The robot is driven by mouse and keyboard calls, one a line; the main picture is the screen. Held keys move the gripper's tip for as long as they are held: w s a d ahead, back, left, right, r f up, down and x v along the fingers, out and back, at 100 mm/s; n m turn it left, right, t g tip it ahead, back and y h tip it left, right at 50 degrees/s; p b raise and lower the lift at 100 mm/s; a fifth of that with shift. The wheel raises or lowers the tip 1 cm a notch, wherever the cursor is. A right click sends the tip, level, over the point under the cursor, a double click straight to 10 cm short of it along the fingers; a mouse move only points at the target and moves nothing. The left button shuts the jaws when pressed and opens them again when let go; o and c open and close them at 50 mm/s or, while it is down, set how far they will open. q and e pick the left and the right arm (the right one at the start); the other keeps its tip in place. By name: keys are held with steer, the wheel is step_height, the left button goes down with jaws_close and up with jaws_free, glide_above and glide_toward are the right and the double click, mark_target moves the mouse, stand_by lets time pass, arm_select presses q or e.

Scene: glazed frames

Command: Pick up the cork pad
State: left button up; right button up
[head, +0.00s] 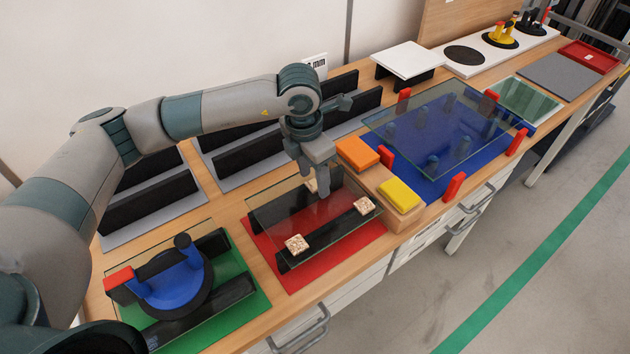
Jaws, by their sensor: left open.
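Three small speckled cork pads lie on a glass pane (335,232) that rests on black supports over a red mat (362,248). One pad (296,244) is near the front left corner, one pad (364,206) near the front right corner. The third pad (311,184) is toward the back of the pane, partly hidden by my left gripper. My left gripper (322,186) points down at this back pad, with its jaws open. I cannot tell if the fingers touch the pad. My right gripper is out of view.
Orange (357,152) and yellow (400,195) blocks sit on a wooden block right of the pane. Beyond is a larger glass pane over a blue mat (395,172) with red clamps. A blue suction lifter (175,286) stands on glass over a green mat at the left.

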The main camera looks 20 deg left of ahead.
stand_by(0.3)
arm_select(q)
steer(key=c, duration=1)
steer(key=shift+r, duration=0.1)
steer(key=shift+r+b, duration=0.7)
steer(key=shift+b, duration=0.05)
steer(key=shift+d+r+b, duration=0.25)
steer(key=shift+r+b, duration=0.55)
steer(key=shift+r, duration=0.45)
steer(key=d+r+b, duration=0.1)
steer(key=d+r, duration=0.1)
steer(key=d, duration=0.1)
steer(key=d+r+b, duration=0.2)
steer(key=d, duration=0.2)
steer(key=s+d+r+b, duration=0.1)
steer(key=d+r, duration=0.2)
steer(key=d, duration=0.1)
